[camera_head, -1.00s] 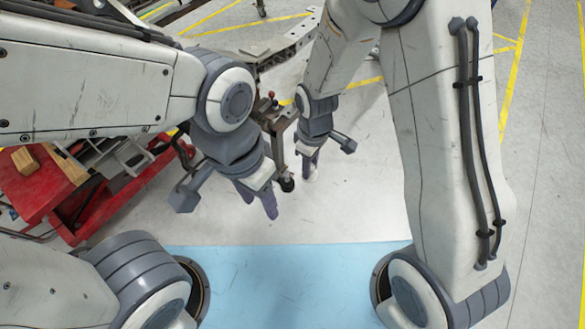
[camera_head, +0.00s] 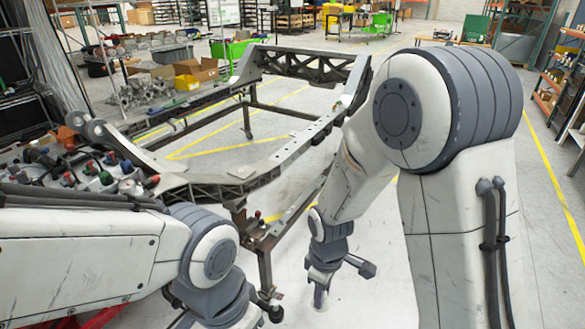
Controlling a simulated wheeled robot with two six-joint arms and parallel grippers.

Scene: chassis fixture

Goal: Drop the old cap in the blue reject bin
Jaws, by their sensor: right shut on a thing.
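My right gripper (camera_head: 321,290) points down at the lower middle of the head view, just right of a chassis leg. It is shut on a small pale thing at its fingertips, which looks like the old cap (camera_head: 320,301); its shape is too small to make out. My left arm comes in from the left, and its gripper is cut off below the bottom edge. I cannot make out the blue reject bin in this view.
The dark chassis frame (camera_head: 298,148) stands on legs ahead of and left of my right gripper. Assorted parts with coloured caps (camera_head: 100,172) lie at the left. A green bin (camera_head: 232,48) and cardboard boxes (camera_head: 195,70) are farther back. Floor to the right is open.

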